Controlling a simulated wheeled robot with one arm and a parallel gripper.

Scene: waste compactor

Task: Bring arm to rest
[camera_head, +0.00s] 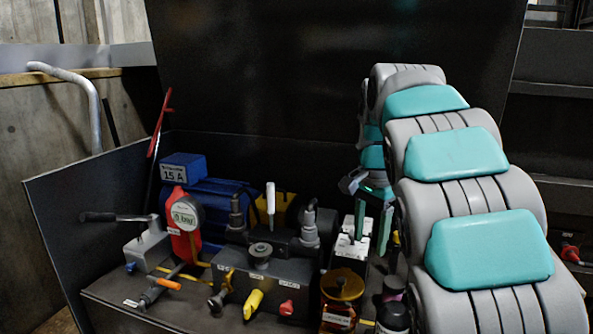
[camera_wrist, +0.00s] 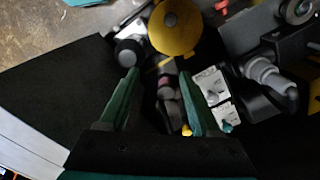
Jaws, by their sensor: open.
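My grey and teal arm reaches from the lower right into the dark machine housing and bends down at its far end. My gripper (camera_head: 373,222) hangs over the right part of the shelf. In the wrist view my gripper (camera_wrist: 158,80) shows two green fingers spread apart with nothing held between them. A white switch block (camera_head: 352,246) stands just below and left of the fingers in the head view. It also shows in the wrist view (camera_wrist: 211,92), beside the right finger. I cannot tell whether a finger touches it.
The shelf holds a grey valve block (camera_head: 262,284), a red gauge (camera_head: 184,222), a blue box (camera_head: 183,167), an amber-topped container (camera_head: 342,287) and a black bottle (camera_head: 393,317). A red lever (camera_head: 159,122) rises at the left. A dark panel (camera_head: 330,70) stands behind.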

